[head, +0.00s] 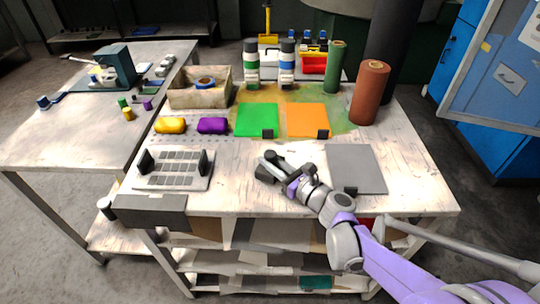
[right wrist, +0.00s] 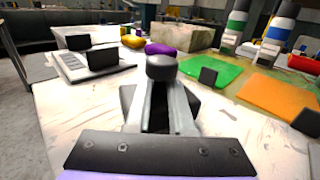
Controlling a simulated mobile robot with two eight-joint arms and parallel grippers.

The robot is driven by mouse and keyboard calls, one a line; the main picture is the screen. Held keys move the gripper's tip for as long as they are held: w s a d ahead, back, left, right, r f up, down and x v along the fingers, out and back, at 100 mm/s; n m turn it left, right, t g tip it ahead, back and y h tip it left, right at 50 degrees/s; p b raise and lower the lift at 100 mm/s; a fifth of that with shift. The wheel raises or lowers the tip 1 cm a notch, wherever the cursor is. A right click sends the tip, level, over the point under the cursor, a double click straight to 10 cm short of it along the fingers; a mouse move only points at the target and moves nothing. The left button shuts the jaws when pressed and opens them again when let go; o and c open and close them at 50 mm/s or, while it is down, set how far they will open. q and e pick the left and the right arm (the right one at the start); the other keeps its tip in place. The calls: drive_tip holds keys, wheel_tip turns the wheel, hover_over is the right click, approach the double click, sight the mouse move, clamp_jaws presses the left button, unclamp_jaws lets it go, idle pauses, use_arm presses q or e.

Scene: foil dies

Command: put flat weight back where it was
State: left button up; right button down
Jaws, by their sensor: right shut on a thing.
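My right gripper (head: 270,163) is over the front middle of the pale table, shut on a dark piece that I take to be the flat weight (head: 264,173). In the right wrist view, the flat weight (right wrist: 161,68) shows a round dark knob at the fingertips and dark flat parts beside the fingers. The fingers hide much of it, and I cannot tell whether it touches the table. My left gripper is not in view.
Green (head: 257,117) and orange (head: 306,117) sheets lie behind the gripper, each with a small black block. A grey plate (head: 357,168) lies right, a tray with black uprights (head: 176,181) left. Yellow (head: 170,125) and purple (head: 212,125) pieces lie behind the tray. Bare tabletop surrounds the gripper.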

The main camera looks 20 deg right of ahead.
drive_tip(key=shift+f, duration=0.85)
drive_tip(key=shift+f, duration=0.15)
drive_tip(key=c, duration=0.8)
unclamp_jaws()
drive_tip(key=shift+r, duration=0.2)
drive_tip(key=v, duration=1.2)
